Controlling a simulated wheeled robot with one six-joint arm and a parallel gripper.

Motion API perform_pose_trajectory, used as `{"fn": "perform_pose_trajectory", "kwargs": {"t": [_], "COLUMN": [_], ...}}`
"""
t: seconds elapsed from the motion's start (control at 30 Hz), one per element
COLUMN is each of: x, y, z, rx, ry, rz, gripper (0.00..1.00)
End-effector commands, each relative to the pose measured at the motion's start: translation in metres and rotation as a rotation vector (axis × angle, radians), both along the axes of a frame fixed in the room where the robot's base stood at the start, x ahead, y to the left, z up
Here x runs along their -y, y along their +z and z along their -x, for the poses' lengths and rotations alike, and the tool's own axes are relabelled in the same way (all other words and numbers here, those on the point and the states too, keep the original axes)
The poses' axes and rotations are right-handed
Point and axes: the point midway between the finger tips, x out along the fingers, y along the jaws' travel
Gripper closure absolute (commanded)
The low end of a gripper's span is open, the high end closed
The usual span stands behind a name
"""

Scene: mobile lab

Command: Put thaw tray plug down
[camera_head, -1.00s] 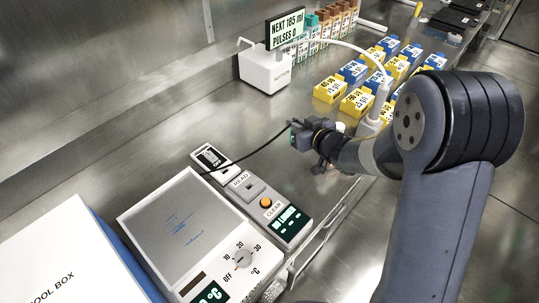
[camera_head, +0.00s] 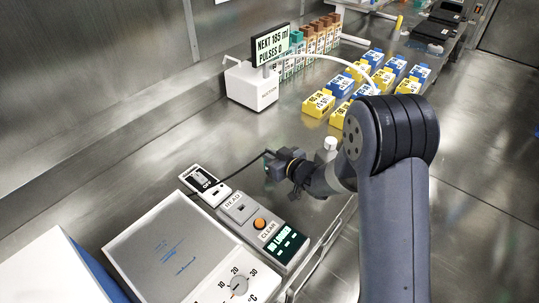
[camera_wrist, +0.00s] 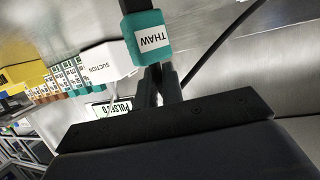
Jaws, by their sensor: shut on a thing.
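The thaw tray plug (camera_wrist: 147,40) is a teal block with a white THAW label and a dark end, seen close up in the wrist view. My gripper (camera_wrist: 158,82) is shut on it. In the head view my gripper (camera_head: 273,166) is held over the bench, right of the switch strip marked OFF (camera_head: 205,185); the plug is too small there to make out clearly. A black cable (camera_head: 240,167) runs from the gripper area down to the strip. The thaw tray (camera_head: 175,250) is a white box with a grey plate and a temperature dial at the lower left.
A reader with READ and CLEAR buttons (camera_head: 259,223) lies beside the tray. A white suction unit (camera_head: 250,86) with a display stands behind. Yellow and blue boxes (camera_head: 318,104) fill the bench at the right. Bare bench lies between suction unit and strip.

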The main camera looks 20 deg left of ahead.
Motion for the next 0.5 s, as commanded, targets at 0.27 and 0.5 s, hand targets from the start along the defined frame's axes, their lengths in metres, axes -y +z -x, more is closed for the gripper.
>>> {"fn": "perform_pose_trajectory", "kwargs": {"t": [0.27, 0.5], "x": [-0.0001, -0.0001], "y": [-0.0019, -0.0098], "z": [-0.0003, -0.0003], "rx": [0.003, 0.003], "ry": [0.001, 0.001], "rz": [-0.001, -0.001], "gripper": [1.0, 1.0]}}
